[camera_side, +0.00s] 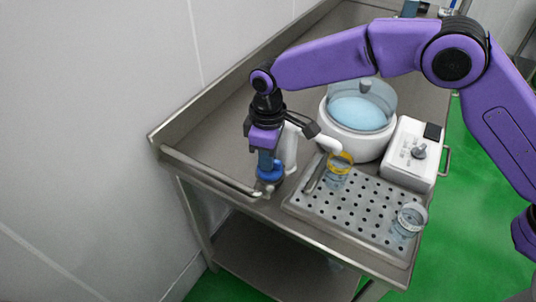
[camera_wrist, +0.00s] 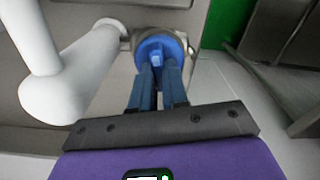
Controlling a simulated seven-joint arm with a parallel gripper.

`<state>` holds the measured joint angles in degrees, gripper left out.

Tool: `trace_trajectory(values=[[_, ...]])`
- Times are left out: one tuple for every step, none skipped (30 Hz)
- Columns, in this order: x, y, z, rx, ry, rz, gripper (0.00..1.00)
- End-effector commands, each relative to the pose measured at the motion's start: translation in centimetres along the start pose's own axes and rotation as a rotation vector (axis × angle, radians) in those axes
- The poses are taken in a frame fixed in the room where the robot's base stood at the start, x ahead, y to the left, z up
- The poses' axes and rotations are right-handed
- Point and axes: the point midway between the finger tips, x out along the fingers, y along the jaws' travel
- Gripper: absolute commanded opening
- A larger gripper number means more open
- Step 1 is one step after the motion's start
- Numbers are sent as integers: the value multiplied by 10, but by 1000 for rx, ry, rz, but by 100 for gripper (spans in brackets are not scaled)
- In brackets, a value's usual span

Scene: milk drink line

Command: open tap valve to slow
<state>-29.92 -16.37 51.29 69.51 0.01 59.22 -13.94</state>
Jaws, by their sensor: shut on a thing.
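The tap valve has a round blue knob (camera_side: 270,173) low at the front left of the steel counter. It also shows in the wrist view (camera_wrist: 172,44), with a small raised lighter-blue grip at its middle. My gripper (camera_side: 268,163) points down from above onto this knob. In the wrist view my gripper's blue fingers (camera_wrist: 158,72) are close together and shut on the valve's grip, which they partly hide. The white tap pipe (camera_side: 328,143) stands right beside my gripper, its spout bending toward the right. It fills the left of the wrist view (camera_wrist: 75,75).
A yellow-rimmed glass (camera_side: 339,167) stands near the spout on a perforated drip tray (camera_side: 350,208). Another clear glass (camera_side: 408,220) stands at the tray's right. Behind are a white tub with a clear lid (camera_side: 357,145) and a white box with a knob (camera_side: 408,165). The counter's left back is clear.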

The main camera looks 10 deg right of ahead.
Motion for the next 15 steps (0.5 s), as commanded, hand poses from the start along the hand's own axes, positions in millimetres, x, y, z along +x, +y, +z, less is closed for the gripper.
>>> trace_trajectory(values=[[-1, 0, 0, -34, 0, 0, 0], [-1, 0, 0, -53, 0, 0, 0], [-1, 0, 0, -79, 0, 1, 0], [-1, -1, 0, -99, 0, 1, 0], [-1, -1, 0, -115, 0, 1, 0], [-1, -1, 0, -137, 0, 1, 0], [-1, -1, 0, -153, 0, 1, 0], [-1, -1, 0, -167, 0, 1, 0], [-1, -1, 0, -185, 0, 1, 0], [-1, -1, 0, -196, 0, 1, 0], [-1, -1, 0, -206, 0, 1, 0], [-1, -1, 0, -220, 0, 1, 0], [-1, -1, 0, -227, 0, 1, 0], [-1, -1, 0, -234, 0, 1, 0], [-1, -1, 0, -242, 0, 1, 0]])
